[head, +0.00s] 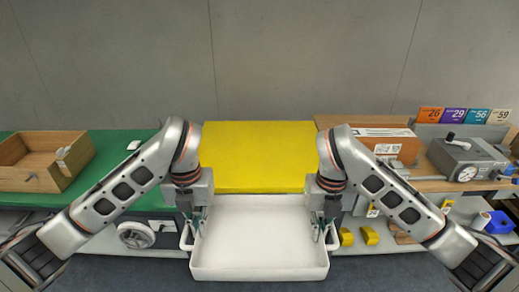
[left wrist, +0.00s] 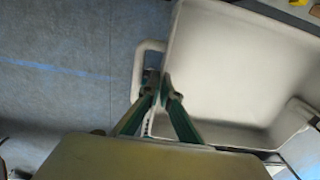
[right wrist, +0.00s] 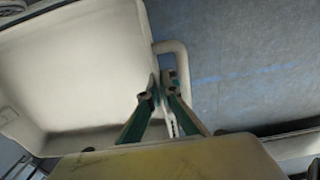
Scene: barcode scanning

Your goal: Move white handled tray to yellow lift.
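The white handled tray (head: 260,240) is empty and level, low in the middle of the head view, in front of the yellow lift (head: 258,155). My left gripper (head: 196,222) is at the tray's left side, by its handle (left wrist: 139,72). In the left wrist view its fingers (left wrist: 161,92) close on the tray's side wall, one inside the tray and one in the handle loop. My right gripper (head: 323,226) holds the right side likewise, its fingers (right wrist: 160,84) on the wall beside the other handle (right wrist: 183,68). What is under the tray is hidden.
The yellow lift's top is bare. A green bench with a wooden box (head: 42,160) stands at left. At right a wooden table holds a cardboard box (head: 375,143) and a grey machine (head: 468,158). Yellow blocks (head: 369,235) lie on a lower shelf near the tray's right side.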

